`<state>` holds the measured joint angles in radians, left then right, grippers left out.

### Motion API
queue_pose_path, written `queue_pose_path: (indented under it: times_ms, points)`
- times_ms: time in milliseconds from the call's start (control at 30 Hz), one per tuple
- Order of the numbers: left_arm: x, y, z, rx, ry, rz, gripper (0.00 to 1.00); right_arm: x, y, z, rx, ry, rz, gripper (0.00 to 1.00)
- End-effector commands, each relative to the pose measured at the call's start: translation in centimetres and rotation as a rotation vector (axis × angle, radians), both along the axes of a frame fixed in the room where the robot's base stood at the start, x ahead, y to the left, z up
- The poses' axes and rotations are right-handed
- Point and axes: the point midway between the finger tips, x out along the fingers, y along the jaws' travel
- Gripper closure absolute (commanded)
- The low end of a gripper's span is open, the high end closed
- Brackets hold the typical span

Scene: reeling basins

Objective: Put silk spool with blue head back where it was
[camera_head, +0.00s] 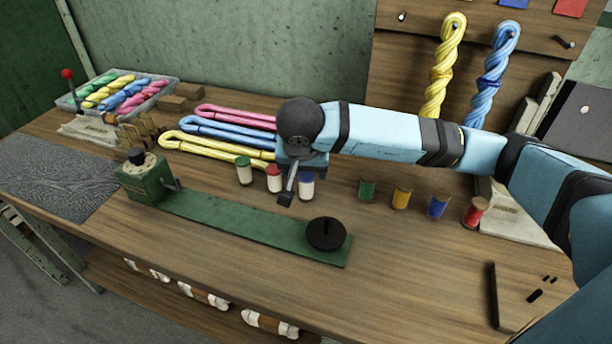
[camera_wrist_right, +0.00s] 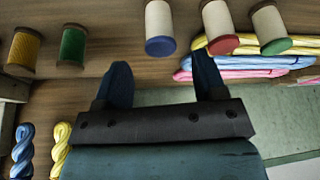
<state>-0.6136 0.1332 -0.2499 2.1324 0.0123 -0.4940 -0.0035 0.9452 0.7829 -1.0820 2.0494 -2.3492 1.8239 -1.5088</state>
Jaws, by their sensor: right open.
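The silk spool with the blue head (camera_head: 307,189) stands upright on the table, at the right end of a short row with a red-headed spool (camera_head: 274,179) and a green-headed spool (camera_head: 244,171). My right gripper (camera_head: 289,186) is just over this row and partly covers the blue-headed spool in the head view. In the right wrist view the blue-headed spool (camera_wrist_right: 160,28) appears beyond the open, empty fingers (camera_wrist_right: 163,80), roughly in line with the gap between them. It does not look gripped. My left gripper is not in view.
Green, yellow, blue and red thread spools (camera_head: 402,198) stand to the right. A green fixture bar (camera_head: 240,222) with a black knob (camera_head: 326,233) lies in front. The front right tabletop is mostly clear.

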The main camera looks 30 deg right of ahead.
Motion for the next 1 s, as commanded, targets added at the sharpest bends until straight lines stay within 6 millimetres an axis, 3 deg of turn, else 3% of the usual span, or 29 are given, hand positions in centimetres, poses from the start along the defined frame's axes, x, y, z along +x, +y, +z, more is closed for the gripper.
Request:
queue_pose_path:
  times_ms: [100, 300, 1000]
  points:
    - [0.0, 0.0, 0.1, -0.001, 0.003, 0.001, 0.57, -0.7, 0.5, 2.3, -0.001, -0.003, 0.002, 0.36]
    - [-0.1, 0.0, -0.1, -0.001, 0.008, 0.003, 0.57, -1.4, 1.0, 4.1, 0.0, 0.0, 0.0, 0.36]
    - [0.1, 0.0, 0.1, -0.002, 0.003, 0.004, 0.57, -1.5, 1.1, 4.4, 0.0, 0.0, 0.0, 0.36]
